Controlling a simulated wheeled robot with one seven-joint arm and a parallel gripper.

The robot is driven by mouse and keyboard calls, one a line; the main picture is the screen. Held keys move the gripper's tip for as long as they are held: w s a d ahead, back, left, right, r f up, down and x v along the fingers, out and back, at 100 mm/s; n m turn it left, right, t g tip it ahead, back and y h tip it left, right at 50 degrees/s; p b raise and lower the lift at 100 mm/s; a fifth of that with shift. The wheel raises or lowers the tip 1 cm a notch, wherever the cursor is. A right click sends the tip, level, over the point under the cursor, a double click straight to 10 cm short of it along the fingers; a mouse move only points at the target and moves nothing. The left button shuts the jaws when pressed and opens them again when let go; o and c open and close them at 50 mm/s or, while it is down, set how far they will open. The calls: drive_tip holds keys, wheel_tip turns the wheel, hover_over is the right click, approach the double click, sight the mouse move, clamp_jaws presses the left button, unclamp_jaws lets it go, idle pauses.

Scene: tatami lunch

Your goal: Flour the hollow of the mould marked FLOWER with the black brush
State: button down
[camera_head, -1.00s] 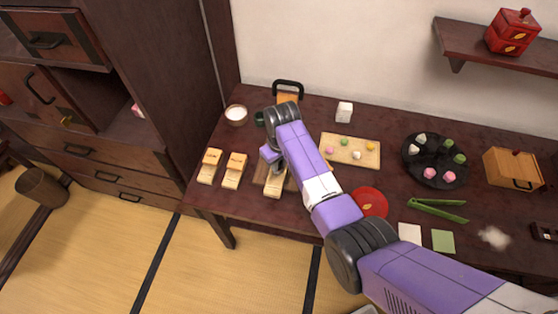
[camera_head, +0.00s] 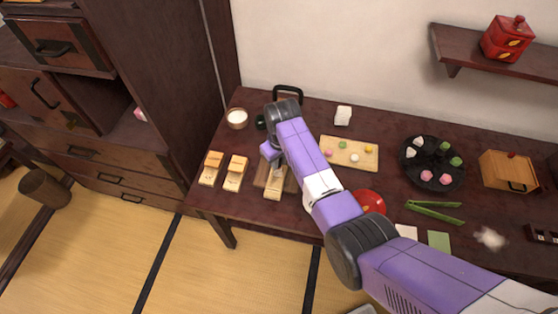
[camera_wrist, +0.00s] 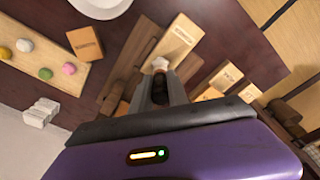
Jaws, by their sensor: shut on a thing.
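My gripper (camera_wrist: 161,94) is shut on the black brush (camera_wrist: 159,88), whose pale bristle tip shows beyond the fingers. In the wrist view the tip is over the near part of a pale wooden mould (camera_wrist: 178,42); I cannot tell whether it touches. In the head view this mould (camera_head: 273,186) lies on a brown board (camera_head: 262,174), and my gripper (camera_head: 273,162) is at its far end. Its label is too small to read surely. Its hollow is hidden by the brush and fingers. Two similar moulds (camera_head: 211,168) (camera_head: 235,173) lie to the left.
A bowl of white powder (camera_head: 237,118) and a small dark cup (camera_head: 260,121) stand behind the moulds. A sweets board (camera_head: 349,152), red dish (camera_head: 369,201), black round tray (camera_head: 432,163) and green tongs (camera_head: 435,211) lie to the right. The table's front edge is close to the moulds.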

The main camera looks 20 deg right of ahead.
drive_tip(key=shift+r, duration=2.6)
drive_tip(key=shift+r+m, duration=0.3)
drive_tip(key=shift+s+r, duration=0.2)
drive_tip(key=shift+r, duration=0.3)
drive_tip(key=s+f+m+b, duration=0.1)
drive_tip(key=s+f+b, duration=0.2)
drive_tip(key=s, duration=0.4)
drive_tip(key=s+f+m+b, duration=0.1)
drive_tip(key=s+f+b, duration=0.3)
drive_tip(key=s, duration=0.4)
drive_tip(key=shift+s+f, duration=0.25)
drive_tip(key=shift+f, duration=0.55)
